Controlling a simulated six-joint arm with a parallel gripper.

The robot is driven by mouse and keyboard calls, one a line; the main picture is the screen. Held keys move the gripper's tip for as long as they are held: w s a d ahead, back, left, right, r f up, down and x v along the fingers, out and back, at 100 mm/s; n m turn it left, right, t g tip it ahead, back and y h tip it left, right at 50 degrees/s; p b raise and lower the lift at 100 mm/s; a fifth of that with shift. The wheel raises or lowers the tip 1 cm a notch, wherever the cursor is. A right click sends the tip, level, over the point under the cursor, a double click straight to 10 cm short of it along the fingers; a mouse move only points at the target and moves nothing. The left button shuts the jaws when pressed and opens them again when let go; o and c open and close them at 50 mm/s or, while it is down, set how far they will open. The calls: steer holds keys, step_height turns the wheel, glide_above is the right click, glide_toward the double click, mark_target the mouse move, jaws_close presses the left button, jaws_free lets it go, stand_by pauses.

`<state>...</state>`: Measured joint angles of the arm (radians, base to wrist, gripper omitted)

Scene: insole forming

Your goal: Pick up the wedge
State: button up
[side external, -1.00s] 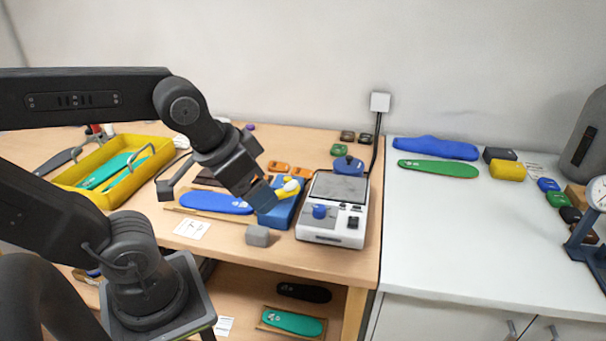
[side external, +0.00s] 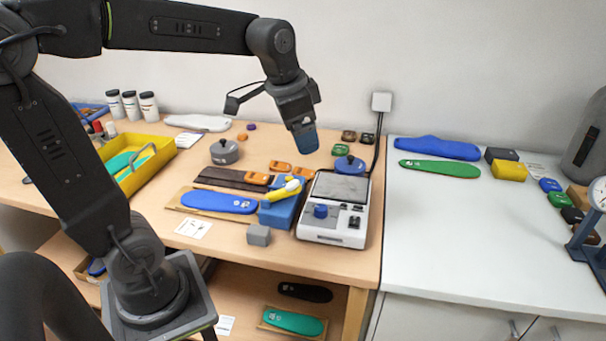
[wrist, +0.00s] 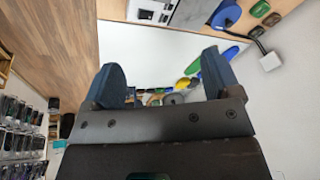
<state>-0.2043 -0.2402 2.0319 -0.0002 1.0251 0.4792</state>
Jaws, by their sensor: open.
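No single piece is clearly marked as the wedge. Small wedge-like pieces lie on the wooden table: a green one (side external: 340,150), a dark brown one (side external: 348,136) behind it, and orange ones (side external: 280,166) nearer the middle. My gripper (side external: 304,140) hangs above the back of the table, left of the green piece and apart from it. In the wrist view my gripper (wrist: 162,82) has its two blue fingers spread with nothing held between them. The green piece also shows at the top of the wrist view (wrist: 260,8).
A white scale-like device (side external: 332,226) stands at the front right, beside a blue block (side external: 282,208) with a yellow item on it. A blue-lidded pot (side external: 348,165) and a grey pot (side external: 224,152) stand behind. A yellow tray (side external: 163,154) is at left. The white counter (side external: 440,240) has free room.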

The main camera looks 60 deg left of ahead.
steer(key=w+a+f+m+g, duration=0.2)
steer(key=w+a+f, duration=0.1)
steer(key=w+a, duration=0.6)
steer(key=m+g, duration=0.2)
steer(key=m, duration=0.2)
glide_above(301, 171)
steer(key=shift+h, duration=0.4)
step_height(301, 171, down, 19)
steer(key=shift+w+d+r, duration=0.1)
steer(key=shift+f, duration=2.95)
steer(key=shift+c, duration=0.2)
steer(key=c, duration=1)
steer(key=shift+r, duration=0.2)
